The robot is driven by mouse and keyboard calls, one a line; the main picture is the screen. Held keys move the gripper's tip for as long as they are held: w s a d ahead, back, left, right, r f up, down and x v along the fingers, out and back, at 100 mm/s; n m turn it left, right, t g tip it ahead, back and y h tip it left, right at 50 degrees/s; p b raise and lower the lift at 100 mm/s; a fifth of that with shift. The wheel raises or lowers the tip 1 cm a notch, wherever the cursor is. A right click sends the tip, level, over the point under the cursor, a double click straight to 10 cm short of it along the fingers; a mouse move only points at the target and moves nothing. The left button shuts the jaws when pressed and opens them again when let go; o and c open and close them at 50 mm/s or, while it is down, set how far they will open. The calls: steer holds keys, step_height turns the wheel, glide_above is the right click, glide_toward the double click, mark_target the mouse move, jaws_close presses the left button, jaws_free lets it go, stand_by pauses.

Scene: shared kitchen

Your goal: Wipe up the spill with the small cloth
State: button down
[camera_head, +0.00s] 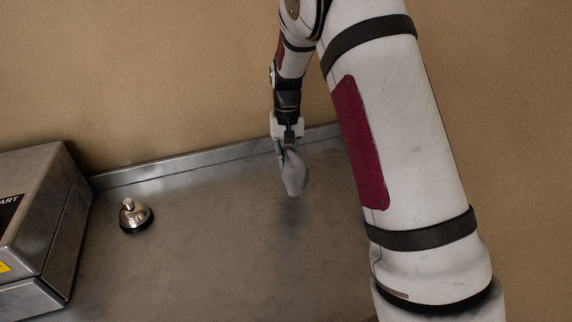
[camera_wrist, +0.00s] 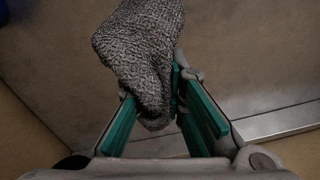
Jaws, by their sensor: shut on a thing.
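A small grey cloth (camera_head: 294,174) hangs bunched from my gripper (camera_head: 286,150) in the head view. My gripper points down and is shut on the cloth, above the metal counter (camera_head: 200,235). A soft shadow on the counter below suggests the cloth is held clear of the surface. In the wrist view the woven cloth (camera_wrist: 140,50) is pinched between the green finger pads of my gripper (camera_wrist: 172,82). I cannot make out the spill in either view; part of the counter is hidden behind my arm.
A silver service bell (camera_head: 135,215) with a dark base stands on the counter at the left. A steel appliance (camera_head: 45,225) with a yellow label stands at the far left. A raised metal edge (camera_head: 210,156) runs along the wall. The counter between bell and gripper is clear.

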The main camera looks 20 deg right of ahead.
steer(key=shift+r, duration=0.65)
